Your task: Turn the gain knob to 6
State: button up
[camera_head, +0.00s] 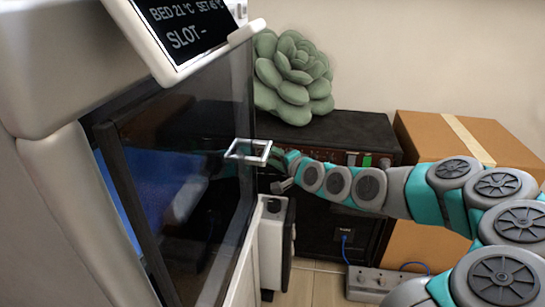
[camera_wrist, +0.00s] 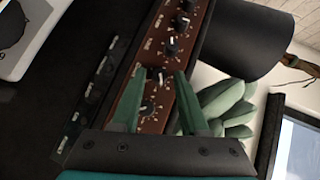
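The amplifier is a black box (camera_head: 345,127) with a brown front panel, behind my arm in the head view. In the wrist view its brown panel (camera_wrist: 128,106) carries a row of dark knobs with white pointers and dial marks. My gripper (camera_wrist: 161,73) is open, its two green fingers apart over the panel. One knob (camera_wrist: 160,78) shows between the fingertips, and another knob (camera_wrist: 150,106) shows lower, nearer the left finger. I cannot tell whether the fingers touch a knob. Labels and numbers are too small to read, so I cannot tell which is gain.
A printer with a tilted display (camera_head: 188,28) and dark glass door (camera_head: 190,190) fills the left. Its white handle (camera_head: 247,151) stands close by my gripper. A green succulent cushion (camera_head: 293,78) sits on the amplifier. A cardboard box (camera_head: 425,130) stands right; a power strip (camera_head: 372,282) lies below.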

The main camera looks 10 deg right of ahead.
grip_shut()
jog(key=shift+r+p, duration=0.1)
jog(key=shift+p, duration=0.25)
jog(key=n+g+h+p, duration=0.1)
jog(key=p, duration=0.1)
jog(key=n+g+h+p, duration=0.1)
jog(key=p, duration=0.1)
jog(key=g+h+p, duration=0.1)
jog(key=p, duration=0.1)
jog(key=shift+a+r+n, duration=0.25)
jog(key=shift+r+n, duration=0.05)
jog(key=shift+n, duration=0.1)
jog(key=shift+f+p, duration=0.1)
jog(key=shift+p, duration=0.25)
jog(key=shift+o, duration=1.1)
grip_release()
